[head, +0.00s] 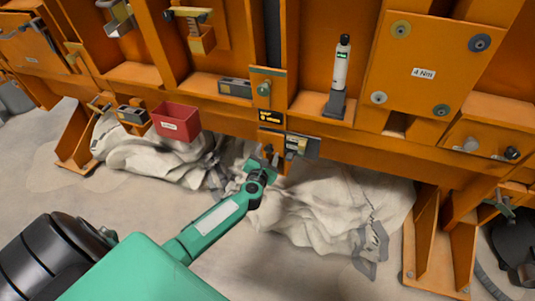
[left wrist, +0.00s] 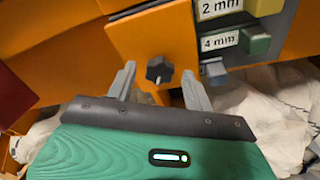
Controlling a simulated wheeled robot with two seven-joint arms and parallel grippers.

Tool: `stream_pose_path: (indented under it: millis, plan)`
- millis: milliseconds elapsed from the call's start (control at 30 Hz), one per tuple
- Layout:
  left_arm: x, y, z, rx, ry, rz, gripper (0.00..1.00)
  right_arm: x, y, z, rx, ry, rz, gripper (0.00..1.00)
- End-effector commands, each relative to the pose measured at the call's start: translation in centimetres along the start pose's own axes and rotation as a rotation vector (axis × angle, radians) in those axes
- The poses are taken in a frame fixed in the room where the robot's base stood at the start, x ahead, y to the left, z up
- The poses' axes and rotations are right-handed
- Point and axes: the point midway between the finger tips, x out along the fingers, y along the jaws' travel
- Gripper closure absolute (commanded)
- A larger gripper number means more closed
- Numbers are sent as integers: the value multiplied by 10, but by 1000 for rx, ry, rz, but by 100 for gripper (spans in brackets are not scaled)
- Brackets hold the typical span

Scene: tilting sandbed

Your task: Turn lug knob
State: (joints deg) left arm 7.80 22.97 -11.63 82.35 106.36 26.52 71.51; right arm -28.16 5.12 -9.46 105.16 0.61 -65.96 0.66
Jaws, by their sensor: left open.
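The lug knob (left wrist: 159,69) is a small black lobed knob on an orange plate (left wrist: 150,35), in the middle of the left wrist view. My left gripper (left wrist: 159,82) is open, with one grey finger to the left of the knob and one to the right. Clear gaps show between the knob and both fingers. I cannot tell how far the fingertips are from the plate. In the head view my left gripper (head: 267,162) is at the low front of the orange frame, and the knob is too small there to make out surely. My right gripper is not in view.
Blocks labelled 2 mm (left wrist: 220,6) and 4 mm (left wrist: 220,41) sit right of the knob. A red box (head: 176,122) hangs on the orange frame (head: 345,145) to the left. A white bottle (head: 341,65) stands on it above right. Crumpled white sheeting (head: 335,205) lies below.

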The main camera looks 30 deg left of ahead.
Motion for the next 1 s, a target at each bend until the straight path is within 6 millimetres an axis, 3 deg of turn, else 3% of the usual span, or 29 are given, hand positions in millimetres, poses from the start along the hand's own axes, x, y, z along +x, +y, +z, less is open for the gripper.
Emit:
stream_pose_path:
  millis: [433,633,1000]
  plan:
    - [10,0,0,0,0,0,48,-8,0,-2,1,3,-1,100]
    - [9,0,0,0,0,0,87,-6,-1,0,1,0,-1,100]
    - [9,0,1,47,1,10,88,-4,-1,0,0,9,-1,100]
